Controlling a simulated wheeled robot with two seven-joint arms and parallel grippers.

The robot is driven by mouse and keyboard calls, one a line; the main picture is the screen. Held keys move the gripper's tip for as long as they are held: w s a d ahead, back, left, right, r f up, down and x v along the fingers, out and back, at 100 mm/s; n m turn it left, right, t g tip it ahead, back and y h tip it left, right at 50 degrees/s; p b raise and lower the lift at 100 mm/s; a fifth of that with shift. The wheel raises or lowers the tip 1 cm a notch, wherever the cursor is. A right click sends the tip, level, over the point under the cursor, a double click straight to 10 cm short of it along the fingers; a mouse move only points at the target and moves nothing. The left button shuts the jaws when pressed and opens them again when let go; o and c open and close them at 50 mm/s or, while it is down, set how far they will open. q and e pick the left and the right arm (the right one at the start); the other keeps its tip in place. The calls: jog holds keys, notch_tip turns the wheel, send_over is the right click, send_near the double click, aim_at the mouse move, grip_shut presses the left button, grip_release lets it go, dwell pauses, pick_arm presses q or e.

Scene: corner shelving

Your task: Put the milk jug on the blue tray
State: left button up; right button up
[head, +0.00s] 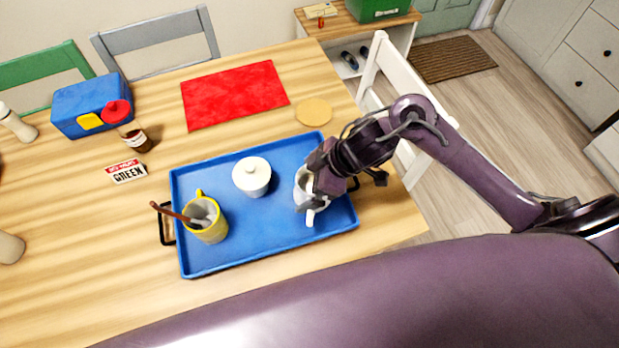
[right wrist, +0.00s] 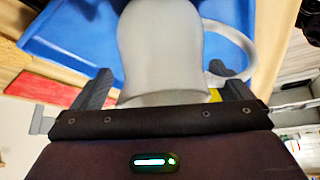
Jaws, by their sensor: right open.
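The pale grey-white milk jug (head: 301,180) stands on the right part of the blue tray (head: 270,235). It is partly hidden by my right gripper (head: 312,194) in the head view, and its handle points toward the tray's near edge. In the right wrist view the jug (right wrist: 160,50) sits between the two dark fingers of my right gripper (right wrist: 165,90), with visible space on at least the handle side. The gripper is open around the jug. Blue tray surface (right wrist: 75,30) shows behind it. My left gripper is not in view.
A white chair (head: 372,65) stands right.

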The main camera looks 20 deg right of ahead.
jog(key=v, duration=1.2)
jog(key=shift+p, duration=0.45)
jog(key=shift+s, duration=0.1)
